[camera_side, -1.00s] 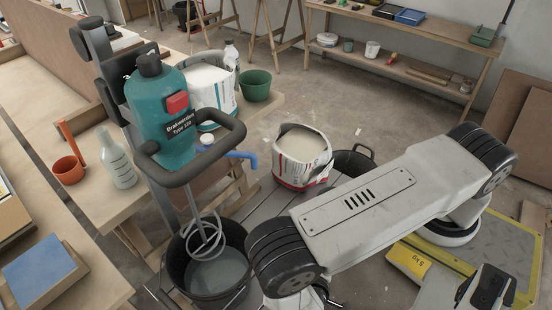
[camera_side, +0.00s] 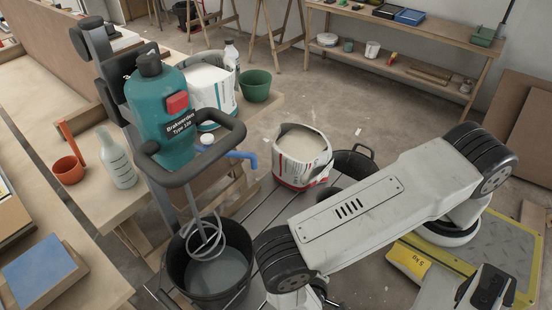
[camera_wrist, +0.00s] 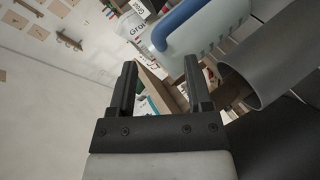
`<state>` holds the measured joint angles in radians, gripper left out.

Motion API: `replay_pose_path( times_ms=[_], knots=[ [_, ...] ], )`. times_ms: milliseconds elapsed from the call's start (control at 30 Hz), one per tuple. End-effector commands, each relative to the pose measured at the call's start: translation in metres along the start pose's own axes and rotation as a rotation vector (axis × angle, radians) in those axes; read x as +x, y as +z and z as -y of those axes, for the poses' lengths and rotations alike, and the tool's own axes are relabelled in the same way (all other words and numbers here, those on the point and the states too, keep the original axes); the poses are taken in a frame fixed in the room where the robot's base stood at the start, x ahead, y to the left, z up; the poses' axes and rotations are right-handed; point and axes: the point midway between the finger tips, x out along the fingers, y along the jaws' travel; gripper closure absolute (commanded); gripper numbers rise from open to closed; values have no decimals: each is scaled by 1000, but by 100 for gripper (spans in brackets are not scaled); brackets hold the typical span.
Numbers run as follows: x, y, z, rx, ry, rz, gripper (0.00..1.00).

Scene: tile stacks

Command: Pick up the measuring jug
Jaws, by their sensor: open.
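The measuring jug (camera_wrist: 215,32) is pale and translucent, with dark marks and a blue handle (camera_wrist: 178,22). It lies across the top of the wrist view, just beyond the fingertips and mostly to the right. In the side view a blue handle (camera_side: 240,155), seemingly the jug's, sticks out behind the mixer, which hides the jug's body. My gripper (camera_wrist: 160,72) is open, with nothing between its fingers. The jug appears apart from the fingers. In the side view my fingers are mostly hidden below my wrist.
The teal mixer (camera_side: 170,120) stands over a black bucket (camera_side: 182,268). An open white bag (camera_side: 301,158) stands right of the blue handle. In the wrist view a grey cylinder (camera_wrist: 272,68) is close to the right finger. Open floor (camera_side: 330,90) lies behind the bag.

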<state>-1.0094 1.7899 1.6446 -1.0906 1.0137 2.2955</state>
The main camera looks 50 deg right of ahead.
Motion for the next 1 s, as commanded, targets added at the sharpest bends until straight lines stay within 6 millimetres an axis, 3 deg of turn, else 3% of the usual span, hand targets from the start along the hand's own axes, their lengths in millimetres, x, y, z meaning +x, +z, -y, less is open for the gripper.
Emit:
replay_pose_path(
  times_ms=[367,1000],
  knots=[
    [7,0,0,0,1,1,36],
    [53,-2,0,1,0,1,36]
  ],
)
